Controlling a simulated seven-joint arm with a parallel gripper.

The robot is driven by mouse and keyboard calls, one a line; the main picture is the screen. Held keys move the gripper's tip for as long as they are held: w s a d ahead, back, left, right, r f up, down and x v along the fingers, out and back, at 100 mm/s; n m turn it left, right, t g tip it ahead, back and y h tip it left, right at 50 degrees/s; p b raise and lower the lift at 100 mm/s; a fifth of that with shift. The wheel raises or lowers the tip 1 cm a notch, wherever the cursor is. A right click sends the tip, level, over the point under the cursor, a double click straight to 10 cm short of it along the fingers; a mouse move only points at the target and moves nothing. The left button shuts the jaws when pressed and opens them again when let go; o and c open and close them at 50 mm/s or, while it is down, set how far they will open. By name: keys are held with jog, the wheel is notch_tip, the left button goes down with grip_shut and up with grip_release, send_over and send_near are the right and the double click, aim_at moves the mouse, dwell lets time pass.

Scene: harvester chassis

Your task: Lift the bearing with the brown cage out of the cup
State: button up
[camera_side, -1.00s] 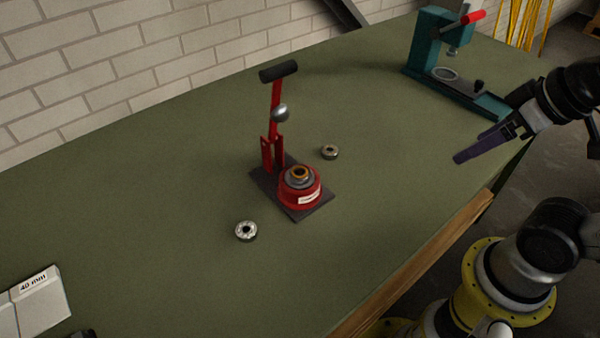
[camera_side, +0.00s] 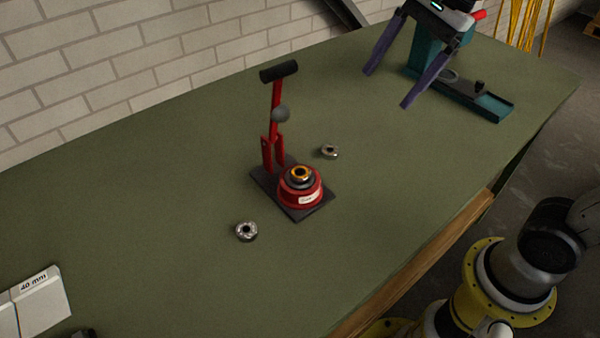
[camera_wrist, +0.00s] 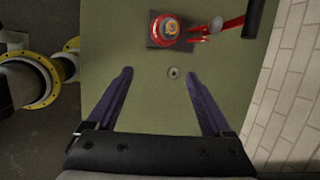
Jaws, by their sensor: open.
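The bearing with the brown cage (camera_side: 301,173) sits in the top of the red cup (camera_side: 301,194) on a dark base plate, with its upper part showing. It also shows in the wrist view (camera_wrist: 171,27), near the top edge. My gripper (camera_side: 385,88) is open and empty, with its two long purple fingers spread wide. It is above the back right of the bench, well apart from the cup. In the wrist view the gripper's fingers (camera_wrist: 161,72) point toward the cup, which lies beyond the fingertips.
A red lever with a black handle (camera_side: 280,72) and grey ball rises behind the cup. Loose bearings lie behind it (camera_side: 329,151) and in front of it (camera_side: 246,231). A teal press (camera_side: 425,52) stands back right, boxes (camera_side: 36,302) front left. The bench between is clear.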

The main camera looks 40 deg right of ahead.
jog(key=m+g, duration=0.2)
send_near(299, 172)
jog(key=shift+g+y, duration=0.3)
jog(key=shift+y, duration=0.2)
jog(key=shift+d+x, duration=0.2)
jog(key=shift+x, duration=1.8)
jog(key=shift+d+x, duration=0.2)
jog(key=shift+x, duration=1.8)
jog(key=shift+w+f, duration=0.1)
jog(key=shift+w, duration=0.15)
grip_shut()
